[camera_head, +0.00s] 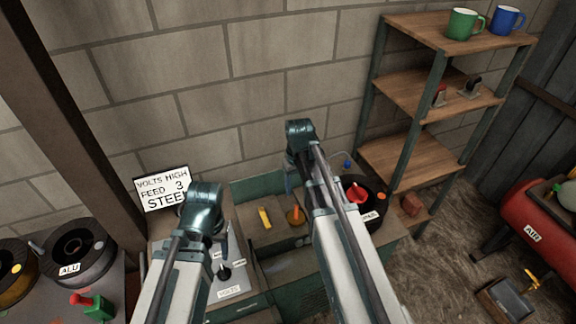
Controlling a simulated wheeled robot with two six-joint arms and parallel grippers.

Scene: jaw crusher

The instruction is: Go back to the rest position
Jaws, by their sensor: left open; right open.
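My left gripper (205,207) is at the end of the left arm, low in the head view, in front of the welding machine's panel and the sign. My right gripper (299,135) is at the end of the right arm, further up and near the middle, in front of the block wall and above the green machine. Both arms reach up from the bottom edge. The fingers are mostly hidden behind the arm ends, and I see nothing held in either gripper.
A sign (163,188) reads "VOLTS HIGH FEED 3 STEEL". A spool labelled ALU (78,252) stands at left. A wooden shelf (415,160) with a green mug (464,24) and a blue mug (508,20) stands at right. A red air tank (530,230) is far right.

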